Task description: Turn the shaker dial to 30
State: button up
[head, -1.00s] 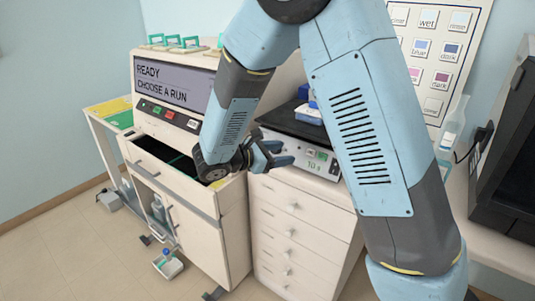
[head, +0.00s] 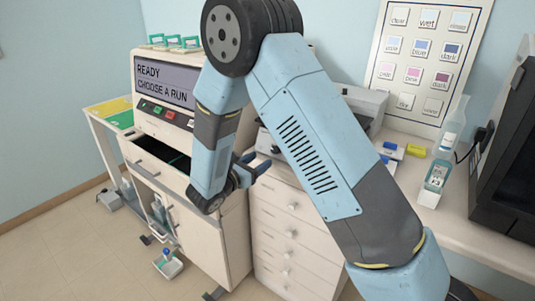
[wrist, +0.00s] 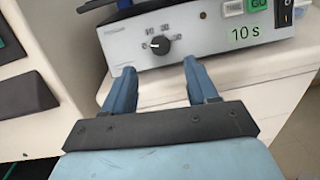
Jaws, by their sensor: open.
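The shaker (wrist: 200,52) shows in the wrist view as a pale front panel with a black round dial (wrist: 159,46). In the head view my gripper (head: 258,165) is at the front of the counter, and my arm hides most of the shaker (head: 268,143).
The panel also carries a green "10 s" label (wrist: 247,34), a green GO button (wrist: 258,5) and a black switch (wrist: 285,12). A staining machine (head: 165,85) reading "READY CHOOSE A RUN" stands left, with an open drawer (head: 155,160). A bottle (head: 437,178) stands right.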

aim_at(273, 151)
jog(key=x, duration=0.7)
jog(key=shift+c, duration=0.5)
